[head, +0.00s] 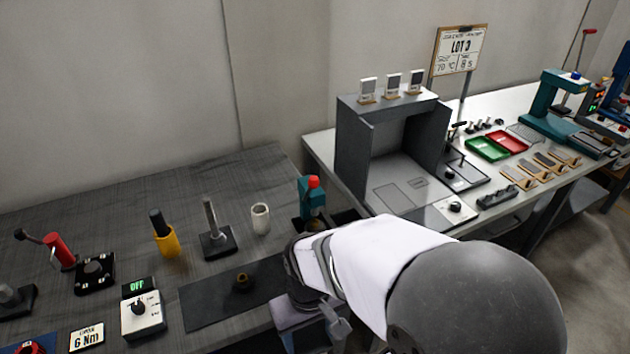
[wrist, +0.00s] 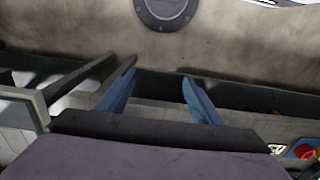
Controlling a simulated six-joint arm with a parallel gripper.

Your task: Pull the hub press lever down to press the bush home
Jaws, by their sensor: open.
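A small teal press (head: 308,205) with a red knob on top stands at the right end of the dark bench in the head view. My arm covers its lower front, and I cannot make out its lever or a bush in it. A small dark, brownish round piece (head: 242,281) lies on a dark mat (head: 205,303) left of my arm. My gripper (wrist: 160,77) shows in the wrist view with its two blue fingers apart and nothing between them. In the head view its fingers are hidden or too unclear to place against the press.
A white cup (head: 261,219), a post on a black base (head: 213,228), a yellow holder (head: 165,240) and a red handled tool (head: 60,250) stand on the bench. A control box (head: 143,315) reads OFF. A grey box frame (head: 353,150) stands on the white table.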

